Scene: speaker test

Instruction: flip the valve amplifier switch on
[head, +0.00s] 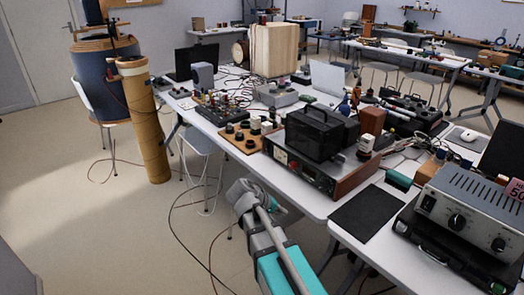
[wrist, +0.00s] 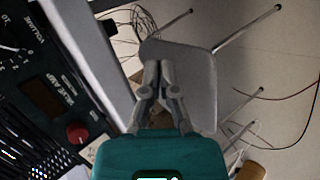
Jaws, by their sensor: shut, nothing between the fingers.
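The valve amplifier (head: 318,180) stands on the near end of the white table in the head view, in a brown wooden case with a dark front panel and a black box on top. In the wrist view, a dark panel (wrist: 50,100) with a volume label, a dark window and a red knob (wrist: 77,132) lies along the left side. I cannot tell which part is the switch. My gripper (wrist: 158,66) is shut and empty, to the right of the panel and apart from it. A grey seat is behind its fingers.
A board with black knobs (head: 248,134) stands left of the amplifier. A grey instrument (head: 470,210) and a black mat (head: 366,213) are on the near right table. A chair (head: 200,142) and loose cables are by the table's left side; open floor lies further left.

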